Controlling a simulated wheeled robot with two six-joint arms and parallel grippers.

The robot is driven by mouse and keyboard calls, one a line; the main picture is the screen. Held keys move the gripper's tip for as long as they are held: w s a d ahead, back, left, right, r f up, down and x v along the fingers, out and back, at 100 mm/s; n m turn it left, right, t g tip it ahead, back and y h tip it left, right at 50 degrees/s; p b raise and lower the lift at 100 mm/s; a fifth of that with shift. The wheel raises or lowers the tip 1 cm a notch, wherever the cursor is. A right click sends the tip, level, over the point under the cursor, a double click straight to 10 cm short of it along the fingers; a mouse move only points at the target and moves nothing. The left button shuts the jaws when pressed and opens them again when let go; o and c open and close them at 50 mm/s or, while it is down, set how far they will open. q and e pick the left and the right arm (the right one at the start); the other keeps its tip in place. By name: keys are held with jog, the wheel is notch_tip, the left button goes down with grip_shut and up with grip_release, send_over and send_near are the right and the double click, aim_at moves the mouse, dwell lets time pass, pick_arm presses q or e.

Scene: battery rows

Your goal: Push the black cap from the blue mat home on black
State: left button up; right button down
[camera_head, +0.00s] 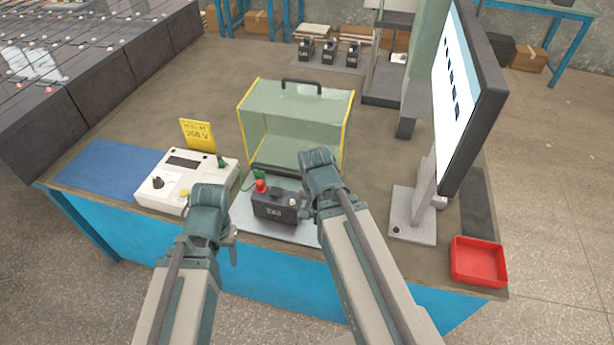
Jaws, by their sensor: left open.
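The blue mat (112,168) lies at the left end of the bench, and its visible part looks bare. I cannot make out the black cap there or in a gripper. A dark battery block (272,210) sits on a pale plate near the front edge. A red cap (261,186) is on its left terminal, beside a green lead. A small pale terminal (293,202) shows at its right; whether it bears anything black is too small to tell. My left gripper (233,246) is open, left of the block. My right wrist is just right of the block, its fingertips mostly hidden.
A white tester (187,178) with a yellow sign (198,135) stands left of the block. A clear guard box (295,120) with yellow edges stands behind it. A monitor (466,95) and a red tray (478,262) are at the right. Several batteries stand at the back.

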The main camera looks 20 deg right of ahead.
notch_tip(320, 180, up, 7)
jog(key=p, duration=0.7)
send_over(293, 200)
jog(key=shift+a+b, duration=0.2)
jog(key=shift+b, duration=0.1)
jog(key=shift+f+b, duration=2.15)
jog(key=shift+b, duration=0.1)
jog(key=shift+s+f+b, duration=0.1)
jog(key=shift+f+b, duration=1.3)
jog(key=shift+f, duration=0.05)
jog(key=c, duration=0.6)
grip_release()
jog(key=shift+o, duration=0.4)
